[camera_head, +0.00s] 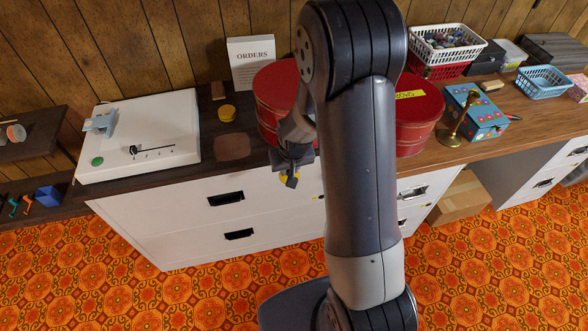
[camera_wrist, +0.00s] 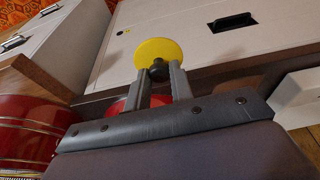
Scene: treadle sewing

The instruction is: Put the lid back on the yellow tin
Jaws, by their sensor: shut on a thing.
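My gripper (camera_head: 291,177) is in front of the counter's edge, to the right of and nearer than the yellow tin. In the wrist view my gripper (camera_wrist: 159,77) is shut on the dark knob of a yellow disc-shaped lid (camera_wrist: 158,50). The lid is held in the air before the white drawers. Only slivers of the lid show around my gripper in the head view.
Red tins (camera_head: 272,98) stand close behind my gripper, partly hidden by my arm. An ORDERS card (camera_head: 252,60) stands behind. A brown flat patch (camera_head: 232,147) lies before the yellow tin. A white machine (camera_head: 140,137) occupies the left.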

